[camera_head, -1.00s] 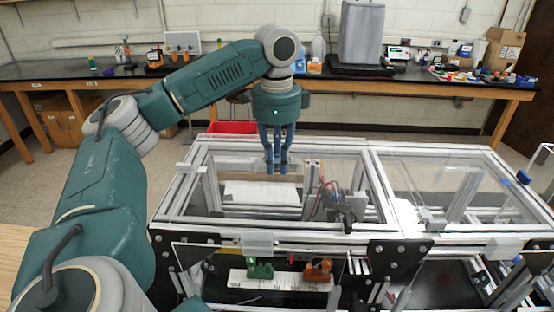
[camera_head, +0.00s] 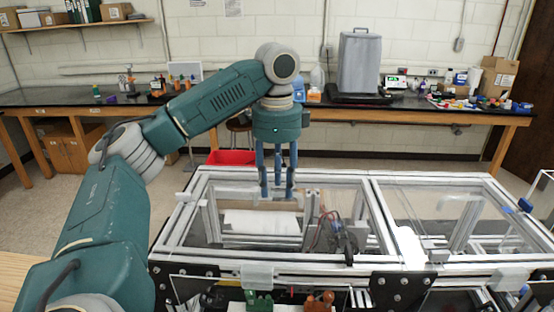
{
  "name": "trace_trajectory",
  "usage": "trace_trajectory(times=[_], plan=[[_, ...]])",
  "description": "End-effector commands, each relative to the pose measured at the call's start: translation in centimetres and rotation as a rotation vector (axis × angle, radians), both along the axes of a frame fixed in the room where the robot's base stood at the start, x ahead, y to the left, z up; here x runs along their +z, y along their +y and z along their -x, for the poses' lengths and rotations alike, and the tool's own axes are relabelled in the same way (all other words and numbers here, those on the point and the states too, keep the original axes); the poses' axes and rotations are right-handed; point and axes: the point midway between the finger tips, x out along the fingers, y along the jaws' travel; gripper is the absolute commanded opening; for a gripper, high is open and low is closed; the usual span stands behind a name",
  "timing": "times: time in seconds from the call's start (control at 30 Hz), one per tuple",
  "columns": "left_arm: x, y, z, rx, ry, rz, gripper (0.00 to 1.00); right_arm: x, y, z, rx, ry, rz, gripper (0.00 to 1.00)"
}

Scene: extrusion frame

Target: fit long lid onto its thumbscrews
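My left gripper (camera_head: 277,192) hangs with its fingers down over the rear part of the extrusion frame (camera_head: 376,213). Its fingers are spread apart and nothing shows between them. Clear panels cover the frame's top, one on the left half (camera_head: 240,200) and one on the right half (camera_head: 440,200). I cannot tell which piece is the long lid, and no thumbscrews can be made out. A bright white plate (camera_head: 409,246) lies at the middle bar between the panels. My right gripper is out of view.
Inside the frame lie a white block (camera_head: 262,222) and wired parts (camera_head: 328,230). Green (camera_head: 259,300) and orange (camera_head: 320,301) pieces show below the front rail. A red bin (camera_head: 232,157) is behind the frame. A cluttered black bench (camera_head: 230,95) runs along the wall.

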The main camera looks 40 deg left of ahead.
Motion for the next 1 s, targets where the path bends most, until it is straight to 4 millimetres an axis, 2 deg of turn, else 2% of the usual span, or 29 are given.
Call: trace_trajectory(times=[0.07,0.5,0.7,1.0], plan=[[2.1,0.0,-0.1,0.0,-0.008,-0.001,0.37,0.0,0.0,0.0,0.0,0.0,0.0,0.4],[7.5,-0.1,0.1,0.0,-0.007,-0.002,0.37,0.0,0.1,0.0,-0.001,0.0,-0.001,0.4],[8.6,-0.1,0.1,0.001,-0.004,-0.001,0.37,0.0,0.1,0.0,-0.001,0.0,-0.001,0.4],[8.7,-0.1,0.1,0.0,-0.004,0.0,0.37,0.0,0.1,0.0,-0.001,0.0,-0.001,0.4]])
